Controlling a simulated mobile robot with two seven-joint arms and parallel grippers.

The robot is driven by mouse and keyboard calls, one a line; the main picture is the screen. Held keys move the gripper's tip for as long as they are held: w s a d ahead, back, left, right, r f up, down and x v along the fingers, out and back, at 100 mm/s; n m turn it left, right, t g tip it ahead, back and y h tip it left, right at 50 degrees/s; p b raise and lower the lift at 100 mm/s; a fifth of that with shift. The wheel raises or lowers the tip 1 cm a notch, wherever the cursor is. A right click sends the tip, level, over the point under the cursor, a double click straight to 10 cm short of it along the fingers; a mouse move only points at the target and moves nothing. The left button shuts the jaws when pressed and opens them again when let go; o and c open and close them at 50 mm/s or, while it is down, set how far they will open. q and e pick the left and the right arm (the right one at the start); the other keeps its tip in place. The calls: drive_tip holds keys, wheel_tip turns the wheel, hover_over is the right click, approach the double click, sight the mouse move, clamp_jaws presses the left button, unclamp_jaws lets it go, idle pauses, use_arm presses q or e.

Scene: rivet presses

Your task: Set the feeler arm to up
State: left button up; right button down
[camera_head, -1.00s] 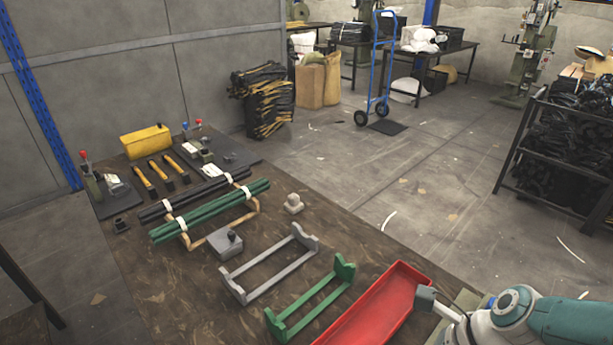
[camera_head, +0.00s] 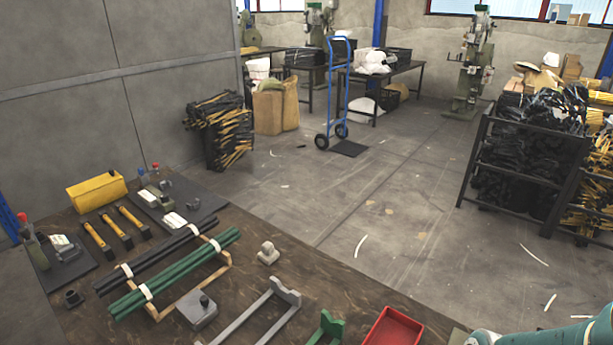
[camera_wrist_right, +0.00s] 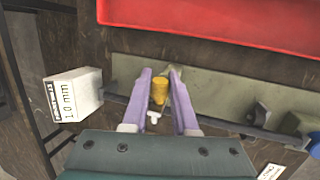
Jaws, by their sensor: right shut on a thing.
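In the right wrist view my right gripper (camera_wrist_right: 161,98) reaches over a grey-green metal rail or plate. Its two pale purple fingers are closed about a small yellow-orange knob (camera_wrist_right: 160,88) with a white tip below it. I take this knob to be part of the feeler arm, but which way the arm points cannot be told. A white block (camera_wrist_right: 72,100) marked "1.0 mm" stands left of the fingers. In the head view only a teal part of my right arm shows at the bottom right. My left gripper is not in view.
A red tray (camera_wrist_right: 210,22) lies beyond the rail, also in the head view (camera_head: 392,328). Dark knobs (camera_wrist_right: 262,113) sit on the rail's right. Grey (camera_head: 262,318) and green (camera_head: 328,327) cradles, green rods (camera_head: 178,272) and a yellow box (camera_head: 97,191) occupy the bench.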

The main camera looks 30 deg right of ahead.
drive_tip(key=c, duration=1)
unclamp_jaws()
drive_tip(key=o, duration=0.3)
drive_tip(key=shift+r, duration=0.1)
drive_tip(key=p+v, duration=0.9)
drive_tip(key=shift+d+r, duration=0.15)
drive_tip(key=shift+r, duration=0.25)
